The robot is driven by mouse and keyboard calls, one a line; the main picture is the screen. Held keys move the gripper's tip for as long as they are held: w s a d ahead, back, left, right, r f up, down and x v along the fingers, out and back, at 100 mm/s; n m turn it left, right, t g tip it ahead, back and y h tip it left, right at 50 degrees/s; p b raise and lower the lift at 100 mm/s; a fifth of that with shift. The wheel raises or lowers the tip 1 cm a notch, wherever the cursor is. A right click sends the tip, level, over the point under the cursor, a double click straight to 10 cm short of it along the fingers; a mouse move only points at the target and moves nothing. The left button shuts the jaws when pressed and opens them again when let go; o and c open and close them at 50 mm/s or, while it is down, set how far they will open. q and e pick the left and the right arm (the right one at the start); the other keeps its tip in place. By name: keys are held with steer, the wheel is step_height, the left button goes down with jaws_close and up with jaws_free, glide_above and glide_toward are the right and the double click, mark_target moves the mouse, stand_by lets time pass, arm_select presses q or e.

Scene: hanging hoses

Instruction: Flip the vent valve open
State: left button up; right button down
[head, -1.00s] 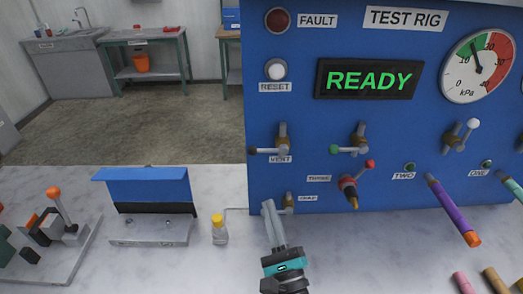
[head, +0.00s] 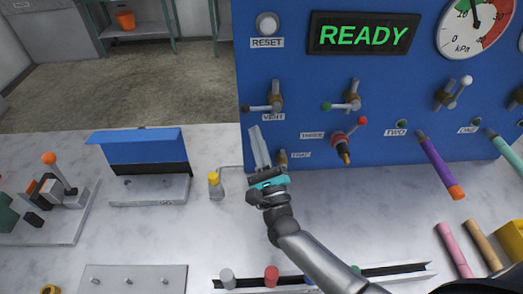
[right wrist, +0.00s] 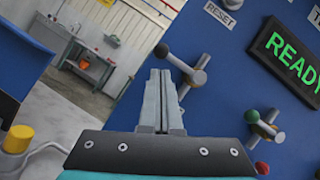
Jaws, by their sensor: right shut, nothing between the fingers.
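The vent valve (head: 275,100) is on the blue test rig panel, above the VENT label (head: 273,117). Its lever points left, level in the head view, and ends in a dark knob (head: 247,108). My right gripper (head: 255,132) is shut and empty, its fingers pointing up just below and left of the valve. In the right wrist view the shut fingertips (right wrist: 160,74) appear just below the lever's dark knob (right wrist: 161,50), with the valve body (right wrist: 197,77) to the right. I cannot tell whether they touch. My left gripper is not in view.
The green-knobbed valve (head: 352,98) and the red-knobbed valve (head: 345,138) are to the right. A yellow-capped fitting (head: 214,184) and a blue-lidded fixture (head: 140,152) stand left on the bench. Purple (head: 436,165) and teal hoses hang at right. The display reads READY.

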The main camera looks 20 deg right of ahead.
mark_target(259, 108)
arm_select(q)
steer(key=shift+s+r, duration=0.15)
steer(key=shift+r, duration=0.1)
arm_select(e)
steer(key=x, duration=0.3)
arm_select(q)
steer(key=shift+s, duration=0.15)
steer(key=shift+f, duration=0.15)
